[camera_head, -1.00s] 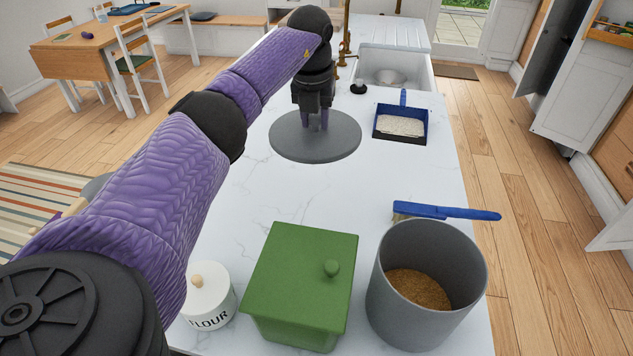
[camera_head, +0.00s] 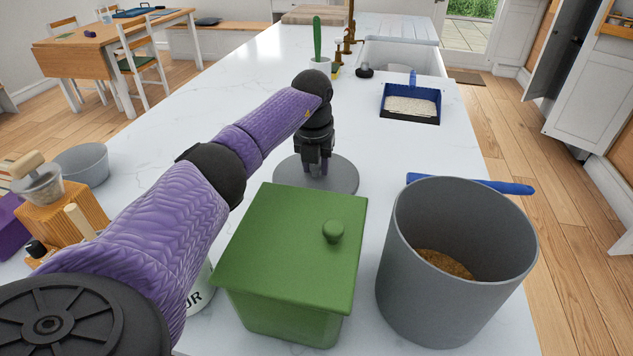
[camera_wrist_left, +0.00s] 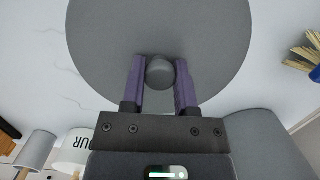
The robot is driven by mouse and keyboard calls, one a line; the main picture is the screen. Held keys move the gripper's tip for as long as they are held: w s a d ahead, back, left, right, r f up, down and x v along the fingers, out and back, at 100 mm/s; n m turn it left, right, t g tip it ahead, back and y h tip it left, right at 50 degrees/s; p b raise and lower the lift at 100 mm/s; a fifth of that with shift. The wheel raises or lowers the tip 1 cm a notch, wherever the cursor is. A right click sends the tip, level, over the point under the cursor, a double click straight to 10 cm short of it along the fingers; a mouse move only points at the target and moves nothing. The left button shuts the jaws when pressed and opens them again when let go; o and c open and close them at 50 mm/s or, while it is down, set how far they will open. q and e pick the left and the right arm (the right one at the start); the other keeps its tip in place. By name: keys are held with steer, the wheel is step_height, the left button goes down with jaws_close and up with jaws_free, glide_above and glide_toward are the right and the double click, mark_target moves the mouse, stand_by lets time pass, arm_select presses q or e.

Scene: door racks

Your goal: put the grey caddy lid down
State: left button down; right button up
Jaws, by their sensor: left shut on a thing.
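The grey caddy lid (camera_head: 345,180) is a flat round disc, level over the white counter behind the green canister. My left gripper (camera_head: 318,168) points down and is shut on the lid's round knob. In the left wrist view the knob (camera_wrist_left: 160,73) sits between the two purple fingers, with the lid (camera_wrist_left: 215,40) spread out around it. I cannot tell whether the lid touches the counter or hangs just above it. The open grey caddy (camera_head: 455,290), with brown grains inside, stands at the front right. My right gripper is not in view.
A green lidded canister (camera_head: 290,250) stands between me and the lid, and a white flour jar (camera_head: 197,295) is partly hidden by my arm. A blue-handled brush (camera_head: 500,186) lies behind the caddy. A blue dustpan (camera_head: 410,104) lies farther back.

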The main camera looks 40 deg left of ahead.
mark_target(315, 171)
arm_select(q)
step_height(315, 171, down, 3)
steer(key=shift+f+b, duration=0.2)
steer(key=shift+b, duration=0.2)
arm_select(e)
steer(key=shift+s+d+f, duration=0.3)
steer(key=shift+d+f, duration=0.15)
arm_select(q)
steer(key=shift+c, duration=1.9)
jaws_free()
step_height(315, 171, up, 12)
steer(key=s+p, duration=0.1)
steer(key=p, duration=0.2)
steer(key=shift+s+d+p, duration=0.3)
steer(key=shift+d+p, duration=0.1)
steer(key=shift+d, duration=0.05)
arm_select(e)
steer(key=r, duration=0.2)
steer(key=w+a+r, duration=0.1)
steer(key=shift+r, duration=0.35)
